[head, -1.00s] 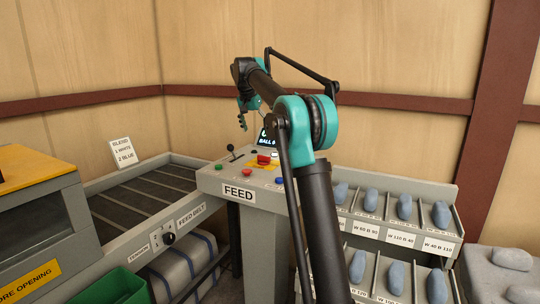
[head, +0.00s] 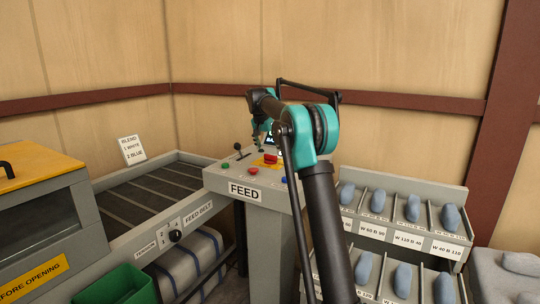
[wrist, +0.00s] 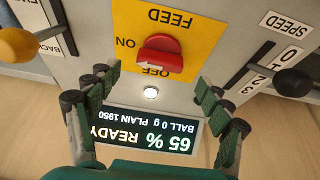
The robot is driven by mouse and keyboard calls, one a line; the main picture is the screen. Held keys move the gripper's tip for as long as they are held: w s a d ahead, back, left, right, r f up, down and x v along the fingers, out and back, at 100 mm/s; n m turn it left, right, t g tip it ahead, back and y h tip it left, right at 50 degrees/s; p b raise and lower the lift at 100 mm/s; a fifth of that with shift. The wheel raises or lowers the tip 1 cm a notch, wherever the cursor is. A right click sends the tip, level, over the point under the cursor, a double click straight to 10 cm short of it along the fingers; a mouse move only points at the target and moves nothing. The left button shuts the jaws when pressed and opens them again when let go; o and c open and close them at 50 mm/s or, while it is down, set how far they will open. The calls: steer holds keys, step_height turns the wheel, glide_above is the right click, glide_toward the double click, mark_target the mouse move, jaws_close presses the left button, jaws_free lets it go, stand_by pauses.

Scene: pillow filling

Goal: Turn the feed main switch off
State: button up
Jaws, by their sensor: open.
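The feed main switch is a red rotary knob (wrist: 160,54) on a yellow plate (wrist: 196,27) marked FEED, ON and OFF, upside down in the wrist view. Its grip bar lies across the picture, and its white arrow seems to point left, towards the ON side. The switch also shows in the head view (head: 270,158) on top of the feed console (head: 262,212). My gripper (wrist: 158,78) is open and empty above the panel. Its fingertips lie on either side of the switch in the wrist view, apart from it. In the head view the gripper (head: 261,147) is small and partly hidden.
A lit display (wrist: 145,128) reads 65 % READY. A black SPEED lever (wrist: 291,83) stands at the right and a yellow knob (wrist: 17,44) at the left of the wrist view.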

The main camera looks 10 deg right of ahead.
mark_target(270, 155)
steer(key=shift+x, duration=2.2)
steer(key=c, duration=1.1)
